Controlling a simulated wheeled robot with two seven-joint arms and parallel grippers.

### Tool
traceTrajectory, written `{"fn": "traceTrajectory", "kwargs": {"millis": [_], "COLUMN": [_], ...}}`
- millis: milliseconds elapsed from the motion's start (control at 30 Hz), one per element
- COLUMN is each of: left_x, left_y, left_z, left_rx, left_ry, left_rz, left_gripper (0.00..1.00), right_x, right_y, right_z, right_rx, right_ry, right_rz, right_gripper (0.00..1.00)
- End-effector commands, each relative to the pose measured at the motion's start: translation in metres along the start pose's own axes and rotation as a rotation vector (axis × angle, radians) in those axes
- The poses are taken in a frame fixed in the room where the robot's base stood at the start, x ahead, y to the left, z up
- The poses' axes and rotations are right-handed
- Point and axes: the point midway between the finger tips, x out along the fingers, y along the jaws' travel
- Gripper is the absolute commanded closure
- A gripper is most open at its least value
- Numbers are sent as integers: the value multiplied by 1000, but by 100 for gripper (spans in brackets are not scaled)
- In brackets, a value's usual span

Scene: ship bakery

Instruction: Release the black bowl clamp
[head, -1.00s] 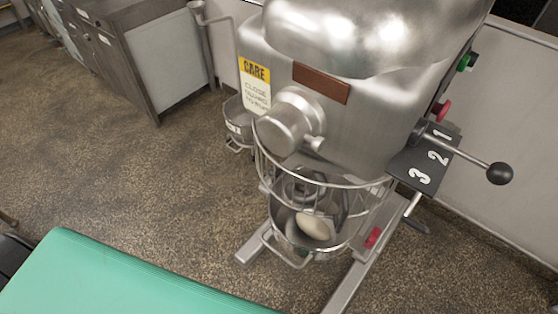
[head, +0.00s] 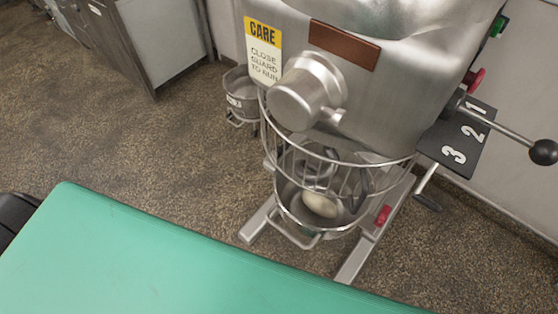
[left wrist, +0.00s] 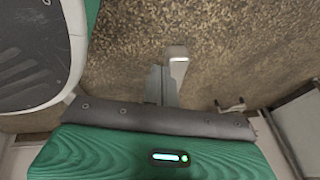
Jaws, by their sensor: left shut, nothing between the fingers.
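The mixer (head: 350,90) stands beyond my green body. Its steel bowl (head: 295,205) hangs inside the wire guard (head: 290,160). A red part (head: 383,215) sits at the bowl's right side. A crank with a black grip (head: 427,201) sticks out right of it. I cannot pick out a black bowl clamp for sure. In the left wrist view my left gripper (left wrist: 177,58) is shut and empty over the speckled floor, apart from the mixer. Neither gripper shows in the head view.
A gear lever (head: 512,136) with a black knob juts right beside a plate marked 1, 2, 3. A second metal bowl (head: 240,95) stands behind the mixer at left. A steel cabinet (head: 165,45) is at the back left. The floor at left is clear.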

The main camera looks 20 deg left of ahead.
Motion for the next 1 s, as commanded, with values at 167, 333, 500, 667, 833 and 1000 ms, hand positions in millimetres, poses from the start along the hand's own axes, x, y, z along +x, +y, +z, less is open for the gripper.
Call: {"fn": "traceTrajectory", "kwargs": {"millis": [167,333,500,667,833,1000], "left_x": [22,10,-20,-61,-106,-139], "left_y": [-71,-121,-154,-168,-168,-163], "left_z": [-92,-177,-256,-318,-364,-387], "left_rx": [253,498,749,985,1203,1341], "left_ry": [228,420,594,740,859,924], "left_rz": [-133,-272,-427,-585,-741,-845], "left_gripper": [100,100,100,100,100,100], "right_x": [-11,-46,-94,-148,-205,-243], "right_y": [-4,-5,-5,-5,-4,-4], "right_z": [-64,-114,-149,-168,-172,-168], "right_rx": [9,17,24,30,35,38], "right_ry": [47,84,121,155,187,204], "right_rz": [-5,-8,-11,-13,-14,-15], "right_gripper": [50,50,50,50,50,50]}}
